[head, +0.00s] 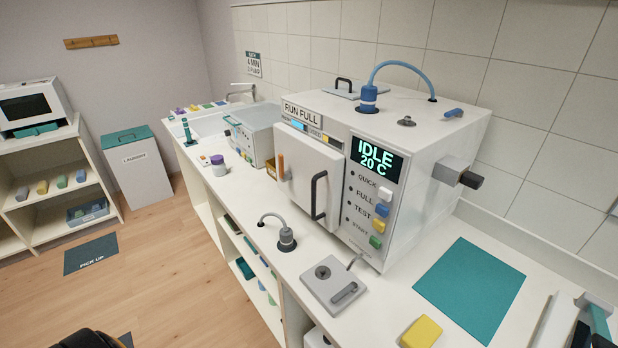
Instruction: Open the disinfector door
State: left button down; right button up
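The disinfector (425,135) is a large white box on the counter, in the middle right of the head view. Its display (376,160) reads IDLE 20 C. The white door (300,168) on its front looks shut, flush against the housing. A black vertical bar handle (317,195) is on the door's right part. An orange lever (281,167) stands at the door's left edge. Coloured buttons (381,211) run down the panel right of the door. Neither of my grippers can be made out in the head view.
A small grey tap-like fitting (286,238) and a grey plate with a knob (334,287) stand on the counter before the disinfector. A teal mat (470,288) and a yellow block (421,332) lie to the right. Open floor (165,265) is at the left.

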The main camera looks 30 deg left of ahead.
aim_at(315, 169)
jog(key=j+z, duration=0.1)
jog(key=j, duration=1.15)
jog(key=j+z, duration=0.1)
jog(key=j, duration=1.15)
jog(key=k+j+z, duration=0.1)
jog(key=j, duration=1.15)
